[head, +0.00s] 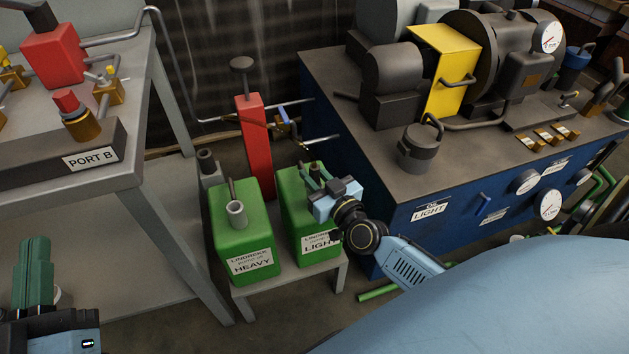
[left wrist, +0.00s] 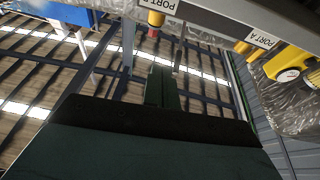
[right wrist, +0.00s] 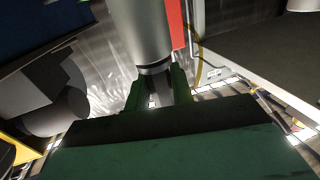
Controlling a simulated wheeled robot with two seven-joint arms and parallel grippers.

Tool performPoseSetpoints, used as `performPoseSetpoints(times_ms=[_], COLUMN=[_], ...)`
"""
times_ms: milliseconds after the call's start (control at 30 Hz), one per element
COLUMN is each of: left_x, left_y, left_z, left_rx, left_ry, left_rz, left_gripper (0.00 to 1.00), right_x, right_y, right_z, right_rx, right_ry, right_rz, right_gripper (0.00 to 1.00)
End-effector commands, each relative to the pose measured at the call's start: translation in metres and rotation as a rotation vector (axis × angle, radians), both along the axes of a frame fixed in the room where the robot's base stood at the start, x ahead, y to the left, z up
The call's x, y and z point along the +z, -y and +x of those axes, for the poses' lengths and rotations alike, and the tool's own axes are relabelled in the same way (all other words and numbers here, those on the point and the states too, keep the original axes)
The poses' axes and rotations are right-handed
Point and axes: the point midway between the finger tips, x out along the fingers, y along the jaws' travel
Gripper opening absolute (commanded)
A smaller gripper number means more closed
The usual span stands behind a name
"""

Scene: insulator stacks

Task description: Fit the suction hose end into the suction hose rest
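My right gripper (head: 315,174) is above the green can marked LIGHT (head: 305,215). In the right wrist view, its parted green fingers (right wrist: 160,88) lie either side of the dark neck of a grey cylinder (right wrist: 140,30). I cannot tell whether they press on it, or whether it is the suction hose end. A green can marked HEAVY (head: 243,240) stands to the left with a grey open tube (head: 236,212) on top. I cannot identify the hose rest for certain. My left gripper (head: 35,245) is at the lower left, fingers together and empty (left wrist: 162,85).
Both cans stand on a low grey stand (head: 285,282). A red post (head: 255,145) rises behind them. The blue pump unit (head: 395,215) is at the right. A grey bench (head: 85,185) with a PORT B block (head: 90,160) is at the left.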

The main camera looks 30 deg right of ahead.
Motion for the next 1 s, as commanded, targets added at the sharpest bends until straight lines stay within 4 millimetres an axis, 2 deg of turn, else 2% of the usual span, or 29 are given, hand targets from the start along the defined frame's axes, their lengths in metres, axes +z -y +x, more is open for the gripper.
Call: performPoseSetpoints(times_ms=[33,133,567,767,1000], left_x=[0.000,0.000,-0.005,-0.022,-0.055], left_y=[0.000,0.000,-0.001,-0.003,-0.009], left_z=[0.000,0.000,0.002,0.006,0.007], left_rx=[0.000,0.000,0.002,0.010,0.023], left_ry=[0.000,0.000,-0.035,-0.141,-0.338], left_rz=[0.000,0.000,0.010,0.045,0.105], left_gripper=[0.00,0.00,0.00,0.00,0.00], right_x=[0.000,0.000,0.003,0.010,0.021], right_y=[0.000,0.000,0.000,0.000,0.000], right_z=[0.000,0.000,0.000,0.000,0.000], right_rx=[0.000,0.000,0.000,0.000,0.000], right_ry=[0.000,0.000,0.001,0.002,0.001], right_rz=[0.000,0.000,0.000,0.000,0.001], right_gripper=[0.13,0.00,0.00,0.00,0.00])
